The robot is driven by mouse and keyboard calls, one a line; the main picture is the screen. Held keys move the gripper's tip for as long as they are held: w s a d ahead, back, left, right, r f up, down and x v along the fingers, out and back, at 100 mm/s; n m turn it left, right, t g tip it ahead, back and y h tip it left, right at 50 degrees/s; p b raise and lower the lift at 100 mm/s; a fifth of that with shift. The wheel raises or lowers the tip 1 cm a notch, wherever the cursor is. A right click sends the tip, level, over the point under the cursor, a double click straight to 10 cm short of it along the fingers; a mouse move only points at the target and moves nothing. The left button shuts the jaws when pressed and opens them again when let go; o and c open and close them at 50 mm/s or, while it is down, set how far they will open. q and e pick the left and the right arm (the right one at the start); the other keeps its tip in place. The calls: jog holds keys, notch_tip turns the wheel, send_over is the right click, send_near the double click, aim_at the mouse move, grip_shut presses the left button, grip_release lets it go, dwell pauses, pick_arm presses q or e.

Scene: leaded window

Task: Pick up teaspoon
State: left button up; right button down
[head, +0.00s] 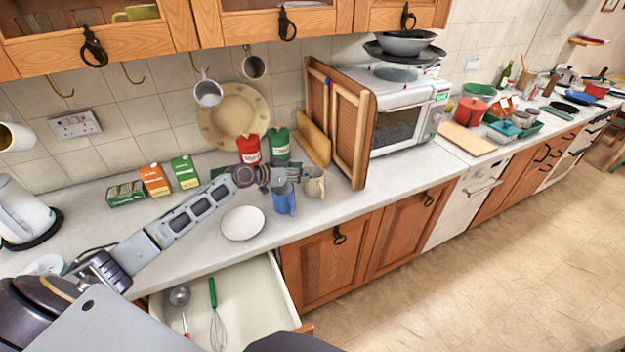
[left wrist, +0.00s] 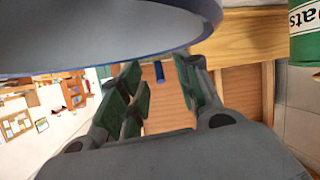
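I cannot make out a teaspoon in either view. My left gripper (head: 293,176) reaches over the counter, close to a blue mug (head: 284,200) and a cream mug (head: 316,186). In the left wrist view its green-padded fingers (left wrist: 163,88) are apart, with nothing seen between them. A large grey shape with a blue rim (left wrist: 130,35) fills the top of that view, very close to the fingers. An open drawer (head: 253,290) below the counter holds a ladle (head: 180,296) and a green-handled whisk (head: 214,310). My right gripper is not in view.
A white plate (head: 243,223) lies on the counter near the blue mug. Red (head: 249,149) and green (head: 279,144) canisters stand behind the gripper. A wooden rack (head: 350,125) and a microwave (head: 408,115) stand to the right. Several small boxes (head: 155,180) stand left.

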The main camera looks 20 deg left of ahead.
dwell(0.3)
pick_arm(q)
grip_shut()
jog(key=shift+s+r, duration=0.1)
jog(key=shift+r, duration=0.05)
dwell(0.4)
notch_tip(320, 180, up, 11)
jog(key=b, duration=0.2)
jog(key=s+a+b, duration=0.2)
jog(key=s+a, duration=0.2)
jog(key=s, duration=0.5)
jog(key=s+a+b, duration=0.1)
jog(key=s+a, duration=0.3)
jog(key=s, duration=0.5)
jog(key=shift+a+b, duration=0.2)
jog(key=shift+b, duration=0.15)
dwell(1.1)
jog(key=shift+r, duration=0.1)
